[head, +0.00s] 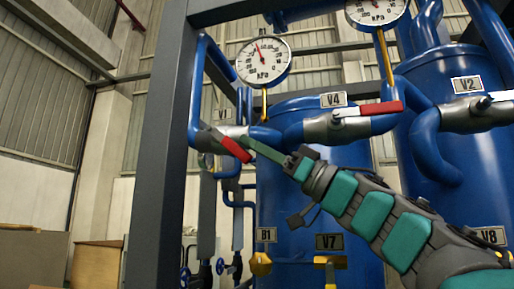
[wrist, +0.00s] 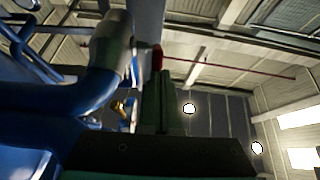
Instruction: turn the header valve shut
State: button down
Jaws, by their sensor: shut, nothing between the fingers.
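A grey valve body (head: 229,131) sits on the blue pipe at the left, beside the dark upright post. Its red-gripped lever (head: 236,149) slants down to the right. My gripper (head: 249,143) comes in from the lower right, its thin green fingers shut and empty, with the tips close to the red lever; I cannot tell whether they touch it. In the wrist view the shut fingers (wrist: 161,100) point up the picture, and a red lever end (wrist: 157,58) shows just beyond their tips. The frames do not make clear which valve is the header valve.
Valve V4 (head: 326,127), with a red level handle (head: 372,108), is right of my gripper on the same pipe run. A pressure gauge (head: 264,60) stands above. Blue tanks (head: 284,190) fill the right, behind my arm. The dark post (head: 160,150) is at the left.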

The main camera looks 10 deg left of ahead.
jog(key=shift+w+a+f+t+y, duration=0.15)
jog(key=shift+a+f+t+y, duration=0.15)
jog(key=shift+f+y, duration=0.45)
jog(key=shift+a+f+p, duration=0.2)
jog(key=shift+f+p, duration=0.2)
